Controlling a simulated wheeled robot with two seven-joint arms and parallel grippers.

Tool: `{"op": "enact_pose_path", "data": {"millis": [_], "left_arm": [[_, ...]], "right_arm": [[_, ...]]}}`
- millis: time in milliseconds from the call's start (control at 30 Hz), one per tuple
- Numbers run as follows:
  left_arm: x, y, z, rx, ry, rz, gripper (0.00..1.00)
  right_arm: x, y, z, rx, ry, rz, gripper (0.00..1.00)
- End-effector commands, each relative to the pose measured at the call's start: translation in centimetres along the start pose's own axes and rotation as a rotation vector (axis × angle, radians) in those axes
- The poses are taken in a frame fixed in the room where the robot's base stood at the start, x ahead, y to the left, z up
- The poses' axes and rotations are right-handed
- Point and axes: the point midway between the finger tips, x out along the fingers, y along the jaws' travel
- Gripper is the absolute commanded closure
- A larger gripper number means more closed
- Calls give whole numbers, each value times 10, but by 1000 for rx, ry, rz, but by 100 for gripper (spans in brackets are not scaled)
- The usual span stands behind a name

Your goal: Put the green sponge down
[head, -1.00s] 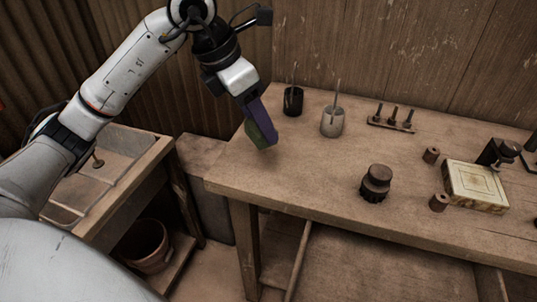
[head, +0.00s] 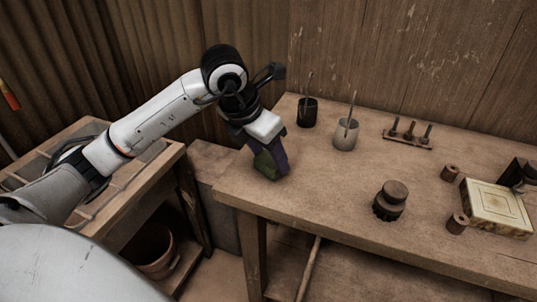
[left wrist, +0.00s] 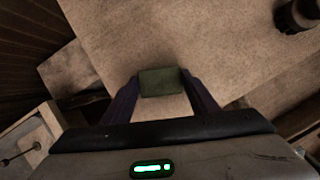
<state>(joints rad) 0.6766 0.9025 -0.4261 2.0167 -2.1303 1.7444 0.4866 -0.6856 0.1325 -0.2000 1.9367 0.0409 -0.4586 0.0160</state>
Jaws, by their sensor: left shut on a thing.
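The green sponge (head: 265,164) is between the fingers of my left gripper (head: 271,165), at the left end of the wooden table (head: 330,190). In the left wrist view the sponge (left wrist: 161,82) is held between the two dark purple fingers (left wrist: 162,92), with the tabletop below it. The left gripper is shut on the sponge. The sponge is low over the table or touching it; I cannot tell which. My right gripper is not in view.
A black cup (head: 307,112) and a grey cup (head: 346,134) with tools stand behind. A peg rack (head: 407,137), dark round stamp (head: 390,200) and patterned tile block (head: 496,208) lie to the right. A sink bench (head: 160,165) stands left. Table space right of the gripper is clear.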

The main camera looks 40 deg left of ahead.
Motion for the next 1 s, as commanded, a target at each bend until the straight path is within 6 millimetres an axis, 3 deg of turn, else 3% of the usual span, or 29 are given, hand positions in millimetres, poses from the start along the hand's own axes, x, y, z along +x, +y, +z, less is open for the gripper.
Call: {"op": "enact_pose_path", "data": {"millis": [333,367,467,833,1000], "left_arm": [[4,0,-1,1,-2,-1,67],[3,0,-1,1,-2,-1,43],[2,0,-1,1,-2,-1,27],[-3,0,1,1,-3,-1,27],[-29,0,2,1,-8,1,27]], "right_arm": [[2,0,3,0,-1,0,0],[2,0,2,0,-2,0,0],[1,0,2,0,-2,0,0],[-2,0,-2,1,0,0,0],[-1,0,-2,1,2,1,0]]}}
